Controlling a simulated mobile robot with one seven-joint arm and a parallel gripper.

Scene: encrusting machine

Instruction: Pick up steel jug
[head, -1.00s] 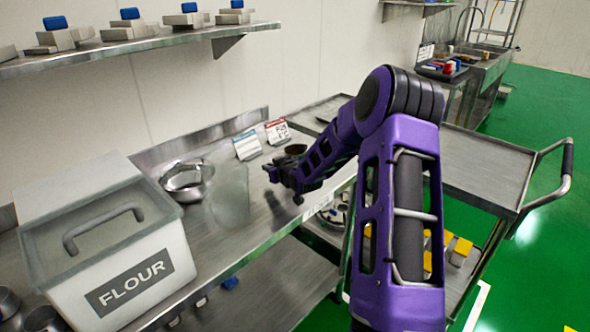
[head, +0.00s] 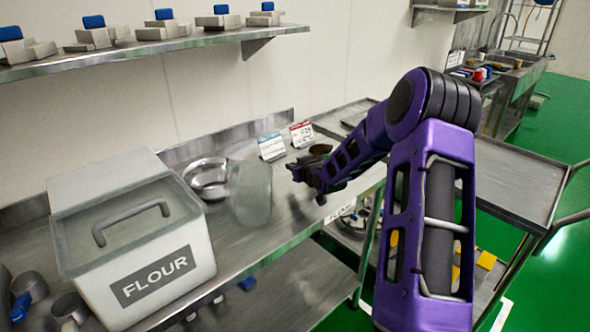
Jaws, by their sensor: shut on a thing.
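My gripper (head: 321,177) is over the right part of the steel counter, in front of the label cards. It is small and dark here, and its fingers are partly hidden by my purple forearm. It is shut on what I take to be the steel jug (head: 320,150). Only a dark round rim of the jug shows behind the gripper, and its body is mostly hidden. I cannot tell whether the jug is touching the counter or lifted.
A steel bowl (head: 208,178) and an upright translucent panel (head: 251,193) stand left of the gripper. A flour bin (head: 150,262) fills the counter's left. Two label cards (head: 286,140) stand behind. A wall shelf (head: 150,45) hangs above. A steel cart (head: 515,188) is at right.

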